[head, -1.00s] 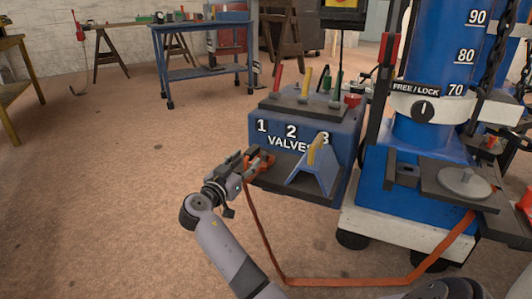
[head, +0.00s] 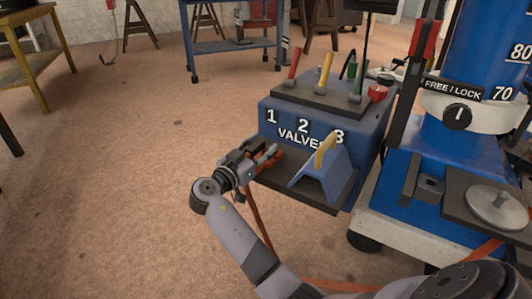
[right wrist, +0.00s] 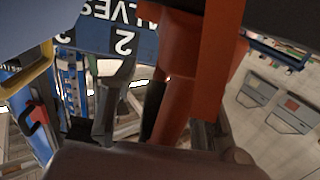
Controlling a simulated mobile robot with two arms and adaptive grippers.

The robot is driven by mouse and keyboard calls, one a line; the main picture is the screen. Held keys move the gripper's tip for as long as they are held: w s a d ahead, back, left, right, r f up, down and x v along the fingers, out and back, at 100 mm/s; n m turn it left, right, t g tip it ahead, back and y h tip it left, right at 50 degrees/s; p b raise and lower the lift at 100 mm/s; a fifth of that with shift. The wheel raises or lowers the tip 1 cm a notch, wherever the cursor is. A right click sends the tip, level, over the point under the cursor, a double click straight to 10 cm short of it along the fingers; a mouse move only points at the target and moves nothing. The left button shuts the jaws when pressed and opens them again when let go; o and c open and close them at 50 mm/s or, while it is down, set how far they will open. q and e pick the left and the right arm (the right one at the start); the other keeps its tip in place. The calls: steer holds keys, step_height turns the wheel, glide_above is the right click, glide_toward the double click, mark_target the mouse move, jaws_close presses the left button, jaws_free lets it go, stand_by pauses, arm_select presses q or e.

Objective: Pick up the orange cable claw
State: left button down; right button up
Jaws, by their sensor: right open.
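The orange cable claw (head: 272,163) is at the front left edge of the blue valve box's dark ledge. Its orange cable (head: 258,218) hangs from it toward the floor. My right gripper (head: 266,153) is right at the claw, with its fingers open. In the right wrist view the claw (right wrist: 180,95) is large and close, appearing between the two fingers of the right gripper (right wrist: 158,125). Part of the claw is hidden behind the fingers in the head view; I cannot tell whether they touch it. My left gripper is not in view.
The valve box (head: 280,132) has several coloured levers on top. A blue stand with a yellow handle (head: 326,150) is on the ledge, just right of the claw. A blue lift machine (head: 400,210) stands at the right. The floor at left is clear.

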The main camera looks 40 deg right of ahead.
steer(key=shift+a, duration=0.15)
steer(key=shift+c, duration=0.3)
jaws_close()
steer(key=shift+r, duration=0.15)
stand_by(0.3)
